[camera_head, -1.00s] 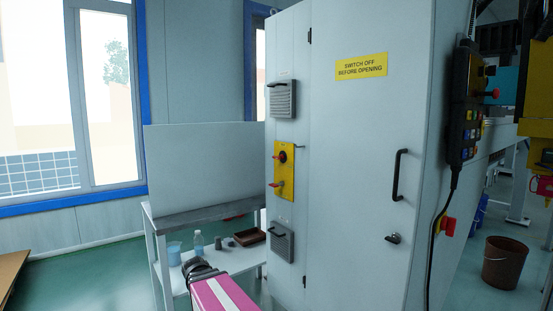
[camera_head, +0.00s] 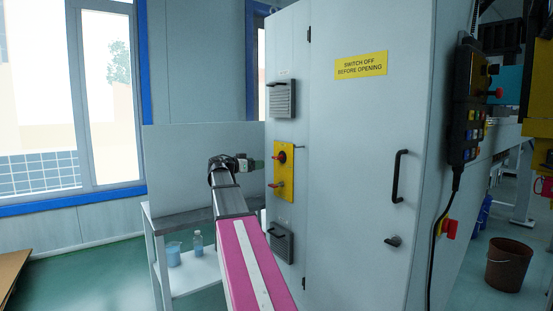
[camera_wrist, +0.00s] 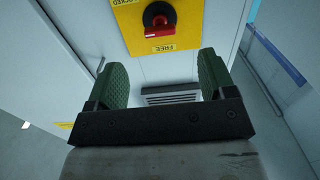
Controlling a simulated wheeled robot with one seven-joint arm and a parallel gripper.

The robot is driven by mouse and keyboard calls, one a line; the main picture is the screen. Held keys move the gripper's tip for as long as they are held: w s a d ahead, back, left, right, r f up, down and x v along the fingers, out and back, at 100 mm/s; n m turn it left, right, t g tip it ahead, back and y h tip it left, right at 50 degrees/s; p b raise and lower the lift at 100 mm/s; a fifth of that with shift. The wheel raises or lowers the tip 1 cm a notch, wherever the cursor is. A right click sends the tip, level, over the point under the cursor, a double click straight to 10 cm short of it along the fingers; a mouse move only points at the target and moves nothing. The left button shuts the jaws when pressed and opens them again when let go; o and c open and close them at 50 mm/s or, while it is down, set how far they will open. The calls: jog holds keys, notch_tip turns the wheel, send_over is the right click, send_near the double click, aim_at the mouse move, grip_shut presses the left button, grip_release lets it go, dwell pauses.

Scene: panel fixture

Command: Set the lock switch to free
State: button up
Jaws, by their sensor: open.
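The lock switch (camera_head: 281,157) is a red handle on a black round base on a yellow plate (camera_head: 285,188), on the narrow side of the pale cabinet. My gripper (camera_head: 257,164) is just left of the plate in the head view. In the wrist view its green fingers (camera_wrist: 163,78) are apart, with nothing between them.
A second red handle (camera_head: 277,184) sticks out lower on the plate. Grey louvred boxes are above (camera_head: 283,99) and below (camera_head: 281,243) the plate. A table (camera_head: 158,228) with a bottle (camera_head: 196,243) stands left. The cabinet door has a black handle (camera_head: 399,176).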

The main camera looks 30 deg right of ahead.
aim_at(274, 157)
jog(key=shift+m, duration=0.3)
jog(key=d, duration=0.3)
jog(key=d+r, duration=0.1)
jog(key=d, duration=0.3)
jog(key=w+d, duration=0.1)
jog(key=d, duration=0.3)
jog(key=shift+d+r, duration=0.2)
jog(key=shift+r, duration=0.15)
jog(key=shift+s, duration=0.1)
jog(key=c, duration=0.9)
